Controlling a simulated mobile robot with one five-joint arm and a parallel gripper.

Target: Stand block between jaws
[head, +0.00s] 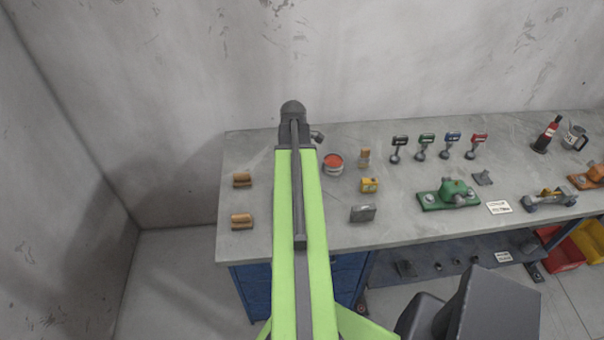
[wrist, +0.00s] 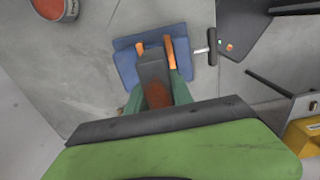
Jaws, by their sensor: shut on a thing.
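In the wrist view my gripper (wrist: 157,90) has teal fingers shut on a dark grey block (wrist: 153,68) with a rust-brown patch on its near end. Beyond it is a blue base (wrist: 126,62) with two orange jaws (wrist: 169,52), one on each side of the block's far end. From above, the block overlaps the gap between the jaws. I cannot tell whether it rests on the base or is held above it. A dark T-shaped handle (wrist: 212,46) sticks out at the right of the base. In the head view my arm hides the gripper, block and jaws.
A tin with red contents (head: 333,163) stands right of my arm, near a yellow block (head: 370,185) and a grey box (head: 363,213). Brown pieces (head: 242,180) lie at left. A green fixture (head: 449,195) is farther right. Bare bench (head: 400,190) lies between.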

